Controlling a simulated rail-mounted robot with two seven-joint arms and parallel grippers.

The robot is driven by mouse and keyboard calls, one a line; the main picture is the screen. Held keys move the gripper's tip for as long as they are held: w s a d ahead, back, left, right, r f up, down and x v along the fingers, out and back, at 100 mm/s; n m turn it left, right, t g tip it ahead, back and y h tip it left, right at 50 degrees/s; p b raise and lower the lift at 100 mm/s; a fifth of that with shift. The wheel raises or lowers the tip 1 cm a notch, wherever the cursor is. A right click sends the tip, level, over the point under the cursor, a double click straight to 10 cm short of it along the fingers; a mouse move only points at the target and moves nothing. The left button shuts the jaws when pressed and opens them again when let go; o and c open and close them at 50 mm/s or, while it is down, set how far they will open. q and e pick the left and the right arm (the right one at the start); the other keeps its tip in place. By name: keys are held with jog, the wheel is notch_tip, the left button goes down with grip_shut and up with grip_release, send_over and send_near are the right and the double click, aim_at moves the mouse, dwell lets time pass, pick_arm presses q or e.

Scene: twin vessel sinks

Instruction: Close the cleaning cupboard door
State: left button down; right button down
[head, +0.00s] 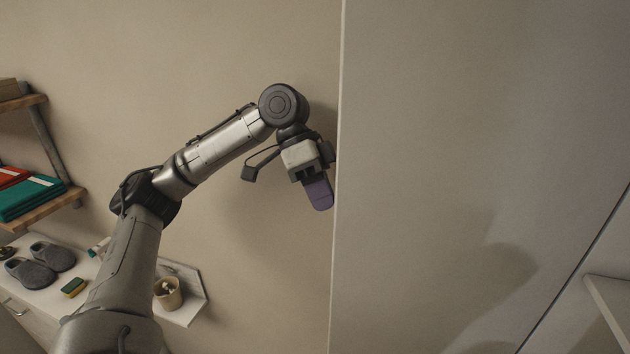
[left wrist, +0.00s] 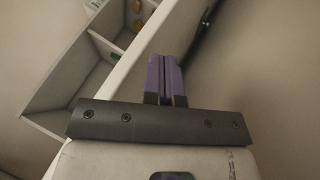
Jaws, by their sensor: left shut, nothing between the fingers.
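The cleaning cupboard door appears to be the large pale panel (head: 430,150) filling the right of the head view, with its upright left edge beside my left gripper. My left gripper (head: 319,205) has purple fingers, shut and empty, pointing down just left of that edge. I cannot tell whether they touch it. In the left wrist view the shut fingers (left wrist: 166,78) overlap a pale panel edge (left wrist: 128,68), with shelf compartments (left wrist: 85,60) to its left. My right gripper is not in view.
At the left, a white counter (head: 40,290) holds grey slippers (head: 52,256), a sponge (head: 74,287) and a cup (head: 168,293). Wooden shelves (head: 45,203) with folded cloth-like or book-like items (head: 30,198) are above. A white ledge (head: 608,305) shows at lower right.

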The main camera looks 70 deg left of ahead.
pick_arm(q)
jog(key=x, duration=0.3)
dwell(0.5)
jog(key=shift+d, duration=0.1)
